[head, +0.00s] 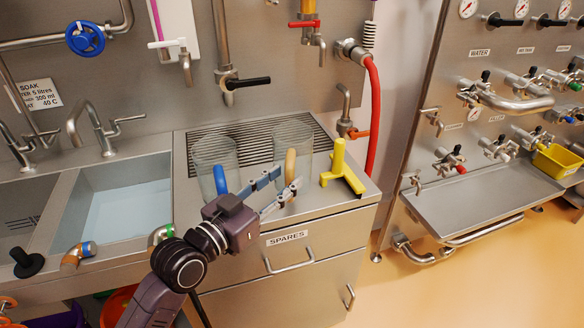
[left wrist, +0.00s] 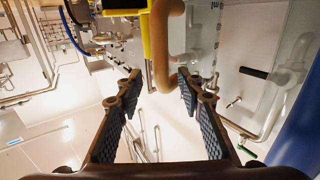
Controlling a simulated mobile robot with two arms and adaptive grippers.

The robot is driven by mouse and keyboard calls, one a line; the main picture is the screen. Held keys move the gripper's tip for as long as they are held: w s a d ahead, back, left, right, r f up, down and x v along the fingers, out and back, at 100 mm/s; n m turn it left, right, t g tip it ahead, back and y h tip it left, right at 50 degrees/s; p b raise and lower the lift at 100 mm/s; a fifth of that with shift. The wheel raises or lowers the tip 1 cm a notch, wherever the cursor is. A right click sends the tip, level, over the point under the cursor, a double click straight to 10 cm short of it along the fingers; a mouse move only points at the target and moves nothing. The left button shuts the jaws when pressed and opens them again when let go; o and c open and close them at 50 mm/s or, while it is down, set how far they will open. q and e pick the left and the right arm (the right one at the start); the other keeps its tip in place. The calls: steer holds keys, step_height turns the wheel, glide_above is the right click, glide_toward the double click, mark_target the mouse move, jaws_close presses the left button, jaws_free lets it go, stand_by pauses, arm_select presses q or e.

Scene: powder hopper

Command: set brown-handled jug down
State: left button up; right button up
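The brown-handled jug (head: 307,139) is clear and stands upright on the steel counter, its tan handle (head: 290,165) facing me. My left gripper (head: 288,179) is at the handle with its two fingers spread. In the left wrist view the handle (left wrist: 161,45) comes down between the open fingertips (left wrist: 159,78), with gaps visible on both sides. I see no finger clamped on it. My right gripper is in neither view.
A clear jug with a blue handle (head: 220,180) stands close to the left. A water-filled sink (head: 125,210) lies further left. A drawer marked SPARES (head: 287,258) is below the counter.

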arm_select(q)
steer(key=shift+x, duration=1.45)
steer(key=shift+f, duration=0.1)
steer(key=shift+a, duration=0.1)
jaws_close()
